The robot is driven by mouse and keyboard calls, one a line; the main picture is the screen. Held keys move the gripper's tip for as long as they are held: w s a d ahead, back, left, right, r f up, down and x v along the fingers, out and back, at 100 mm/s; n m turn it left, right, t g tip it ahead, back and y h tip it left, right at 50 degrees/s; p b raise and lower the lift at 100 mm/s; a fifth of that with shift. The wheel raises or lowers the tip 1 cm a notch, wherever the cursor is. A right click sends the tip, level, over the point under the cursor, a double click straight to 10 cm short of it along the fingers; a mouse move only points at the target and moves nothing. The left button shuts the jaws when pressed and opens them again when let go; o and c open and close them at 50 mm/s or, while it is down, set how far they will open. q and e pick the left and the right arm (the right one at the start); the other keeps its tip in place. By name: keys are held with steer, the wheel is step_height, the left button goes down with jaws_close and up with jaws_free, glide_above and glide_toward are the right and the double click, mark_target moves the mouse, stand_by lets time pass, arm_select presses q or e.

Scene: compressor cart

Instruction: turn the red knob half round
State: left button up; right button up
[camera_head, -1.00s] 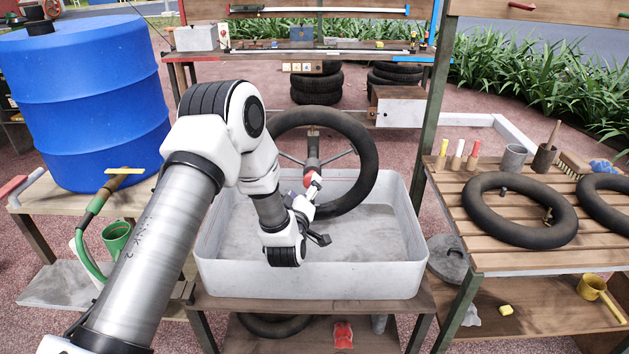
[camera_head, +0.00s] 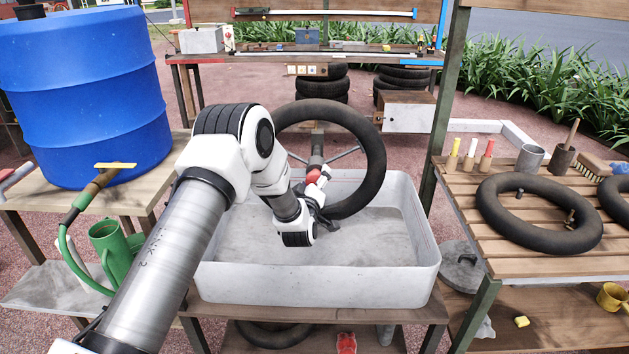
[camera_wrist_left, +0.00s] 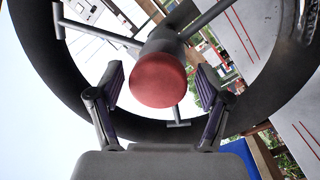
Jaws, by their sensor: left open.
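The red knob (camera_head: 313,177) sits at the hub of a dark wheel (camera_head: 372,165) that stands upright over a white-grey tub (camera_head: 320,285). In the left wrist view the round red knob (camera_wrist_left: 158,80) faces the camera. My left gripper (camera_head: 320,194) is at the knob. In the wrist view the fingers of the left gripper (camera_wrist_left: 161,84) are open, one on each side of the knob, with a visible gap on both sides. In the head view, my wrist and fingers partly cover the knob and hub. My right gripper is not in view.
A blue barrel (camera_head: 85,100) and a green watering can (camera_head: 112,250) stand at the left. A slatted bench (camera_head: 465,205) with black tubes (camera_head: 540,232) is at the right. The tub's floor is bare.

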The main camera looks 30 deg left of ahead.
arm_select(q)
steer(key=shift+s+r, duration=0.1)
steer(key=c, duration=1.2)
steer(key=shift+m, duration=0.3)
